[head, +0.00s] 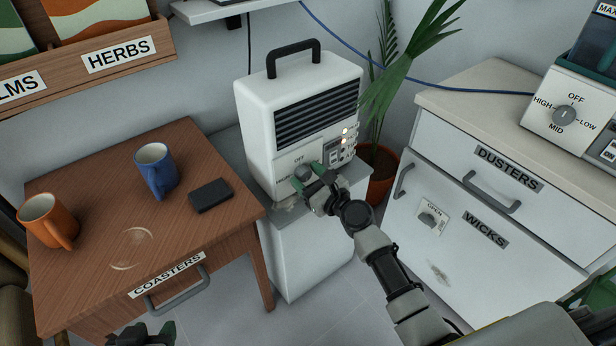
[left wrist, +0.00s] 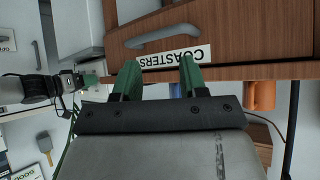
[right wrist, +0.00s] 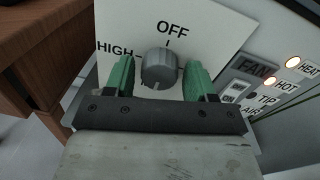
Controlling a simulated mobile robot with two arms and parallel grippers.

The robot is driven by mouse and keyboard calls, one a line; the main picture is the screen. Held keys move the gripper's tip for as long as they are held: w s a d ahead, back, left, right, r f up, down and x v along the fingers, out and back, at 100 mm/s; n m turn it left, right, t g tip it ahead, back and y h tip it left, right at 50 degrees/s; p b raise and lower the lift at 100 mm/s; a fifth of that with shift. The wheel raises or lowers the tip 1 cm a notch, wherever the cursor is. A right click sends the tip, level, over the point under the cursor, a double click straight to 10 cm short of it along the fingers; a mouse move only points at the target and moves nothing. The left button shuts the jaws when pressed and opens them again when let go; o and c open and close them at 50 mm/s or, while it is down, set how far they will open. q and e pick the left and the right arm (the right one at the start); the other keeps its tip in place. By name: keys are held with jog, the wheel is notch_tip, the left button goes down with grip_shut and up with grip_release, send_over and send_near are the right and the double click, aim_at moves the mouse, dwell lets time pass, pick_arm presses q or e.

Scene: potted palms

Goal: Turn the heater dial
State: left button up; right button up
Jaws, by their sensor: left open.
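The white heater (head: 268,100) with a black handle and dark grille stands on a pale cabinet. Its grey dial (right wrist: 159,69) sits on a white plate, with OFF above it and HIGH to its left; I cannot tell where it points. My right gripper (right wrist: 158,80) is open, its green fingers on either side of the dial, with narrow gaps seeming to show. In the head view the gripper (head: 314,180) partly covers the dial plate. My left gripper (left wrist: 158,75) is open and empty in front of the COASTERS drawer; it shows at the bottom of the head view (head: 142,334).
HEAT (right wrist: 293,62) and HOT (right wrist: 271,85) lamps glow beside the dial. A wooden table (head: 95,190) holds a blue mug (head: 160,172), an orange mug (head: 45,220) and a dark flat object (head: 210,195). A potted palm (head: 380,165) stands behind right. Another dialled device (head: 565,115) is far right.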

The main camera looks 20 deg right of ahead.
jog(key=c, duration=0.7)
jog(key=shift+n, duration=0.3)
